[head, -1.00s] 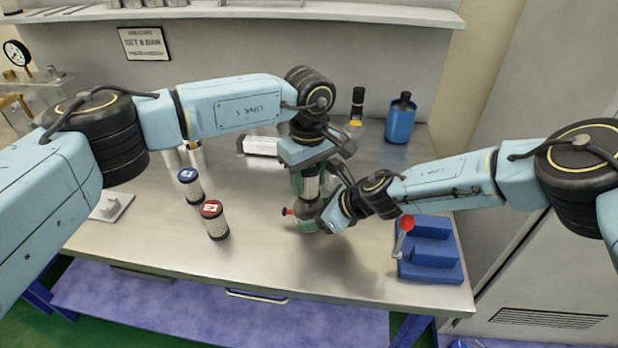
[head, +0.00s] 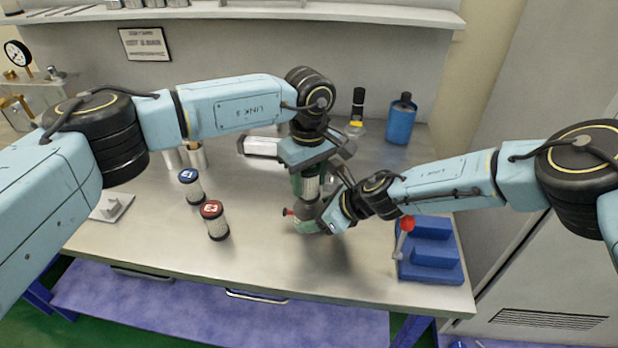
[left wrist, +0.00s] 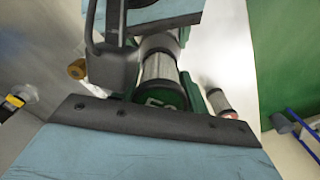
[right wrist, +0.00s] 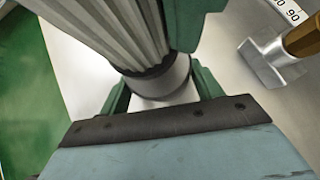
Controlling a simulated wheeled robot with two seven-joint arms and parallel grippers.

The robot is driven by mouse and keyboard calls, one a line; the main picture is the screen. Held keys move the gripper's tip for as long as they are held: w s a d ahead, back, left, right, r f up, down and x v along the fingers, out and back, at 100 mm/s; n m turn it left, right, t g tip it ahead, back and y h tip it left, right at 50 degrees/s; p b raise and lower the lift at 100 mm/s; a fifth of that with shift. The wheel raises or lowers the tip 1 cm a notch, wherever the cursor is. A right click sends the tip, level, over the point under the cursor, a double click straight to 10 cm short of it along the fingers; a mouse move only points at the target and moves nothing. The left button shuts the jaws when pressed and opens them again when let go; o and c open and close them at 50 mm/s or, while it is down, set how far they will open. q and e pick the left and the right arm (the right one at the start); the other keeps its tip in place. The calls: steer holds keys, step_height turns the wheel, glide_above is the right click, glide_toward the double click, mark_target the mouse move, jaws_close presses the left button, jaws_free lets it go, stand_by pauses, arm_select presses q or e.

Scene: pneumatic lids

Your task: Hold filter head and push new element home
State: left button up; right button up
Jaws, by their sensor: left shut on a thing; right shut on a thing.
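The new element, a pleated pale cylinder (head: 307,187), stands above the filter head in the middle of the bench. Its green lettered cap (left wrist: 163,98) shows in the left wrist view. My left gripper (head: 306,172) is shut on the element from above. The grey filter head (head: 310,209), with a small red knob at its left, is under the element. My right gripper (head: 322,217) is shut on the head from the right. In the right wrist view the pleats meet the head's grey collar (right wrist: 166,78). How deep the element sits is hidden.
A blue-capped element (head: 191,187) and a red-capped element (head: 215,221) stand to the left. A blue block (head: 432,262) with a red-ball lever (head: 406,224) is at right. A blue bottle (head: 400,121) stands behind. The front middle of the bench is clear.

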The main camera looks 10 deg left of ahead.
steer(key=shift+r, duration=0.1)
stand_by(7.6)
steer(key=o, duration=1.1)
